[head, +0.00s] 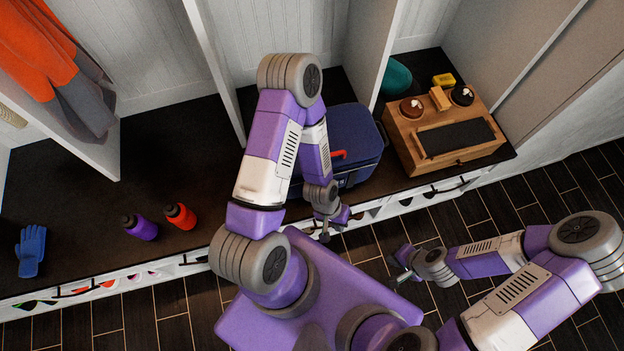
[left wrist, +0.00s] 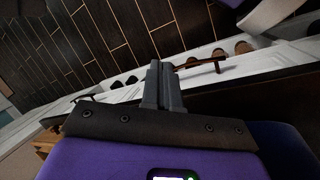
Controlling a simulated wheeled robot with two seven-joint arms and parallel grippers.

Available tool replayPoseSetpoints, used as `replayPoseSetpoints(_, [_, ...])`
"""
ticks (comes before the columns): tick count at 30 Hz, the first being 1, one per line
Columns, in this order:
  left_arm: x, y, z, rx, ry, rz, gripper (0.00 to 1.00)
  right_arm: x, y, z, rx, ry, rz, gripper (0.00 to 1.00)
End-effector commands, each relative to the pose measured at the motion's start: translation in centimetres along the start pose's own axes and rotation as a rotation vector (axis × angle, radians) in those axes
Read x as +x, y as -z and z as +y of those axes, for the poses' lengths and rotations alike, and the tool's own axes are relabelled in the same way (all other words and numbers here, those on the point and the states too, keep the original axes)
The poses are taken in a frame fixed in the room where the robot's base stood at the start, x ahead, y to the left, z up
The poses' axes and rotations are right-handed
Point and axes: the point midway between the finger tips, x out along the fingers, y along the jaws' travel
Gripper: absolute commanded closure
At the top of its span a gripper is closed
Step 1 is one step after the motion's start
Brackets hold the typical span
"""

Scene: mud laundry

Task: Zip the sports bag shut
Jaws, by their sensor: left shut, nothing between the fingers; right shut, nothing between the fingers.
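The sports bag (head: 362,125) is dark blue and sits on the dark bench, partly hidden behind my left arm. A red piece (head: 341,155) shows on its near side; I cannot tell whether it is the zip pull. The state of the zip cannot be made out. A dark blue surface, apparently the bag (left wrist: 285,145), shows at the lower right of the left wrist view. My left gripper (head: 325,234) is shut and empty in front of the bag, near the bench's front edge. Its closed fingers show in the left wrist view (left wrist: 158,78). My right gripper (head: 397,274) is shut and empty over the floor.
A wooden box (head: 398,135) with shoe-care items stands right of the bag. A purple bottle (head: 140,228), a red bottle (head: 181,216) and a blue glove (head: 31,250) lie left on the bench (head: 90,200). Upright dividers (head: 215,70) split the cubbies. Tiled floor lies in front.

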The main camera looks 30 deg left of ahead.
Motion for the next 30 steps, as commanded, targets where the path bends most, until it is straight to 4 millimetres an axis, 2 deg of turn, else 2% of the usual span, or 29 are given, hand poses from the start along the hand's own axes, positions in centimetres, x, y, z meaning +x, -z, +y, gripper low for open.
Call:
replayPoseSetpoints(5, [0.1,-0.4,-0.1,-0.071,0.133,-0.097,1.0,-1.2,0.0,-0.4,0.001,0.0,0.001,1.0])
replayPoseSetpoints(8, [-0.5,-0.1,-0.7,-0.153,0.271,-0.134,1.0,-2.1,0.0,-0.7,0.001,-0.001,0.001,1.0])
replayPoseSetpoints(14, [-3.8,2.7,-1.0,-0.337,0.577,-0.06,1.0,-3.6,-0.1,-1.3,0.001,-0.001,0.001,1.0])
replayPoseSetpoints(18, [-7.4,5.6,0.7,-0.463,0.752,0.102,1.0,-4.7,-0.1,-1.7,0.001,0.0,0.001,1.0])
replayPoseSetpoints(24, [-12.2,8.3,4.3,-0.605,0.872,0.348,1.0,-5.5,-0.2,-2.0,0.001,0.0,0.001,1.0])
replayPoseSetpoints(27, [-13.6,8.9,5.6,-0.647,0.89,0.424,1.0,-5.7,-0.2,-2.1,0.001,0.0,0.001,1.0])
replayPoseSetpoints(30, [-14.0,9.1,6.0,-0.669,0.897,0.461,1.0,-5.7,-0.2,-2.1,0.001,0.0,0.001,1.0])
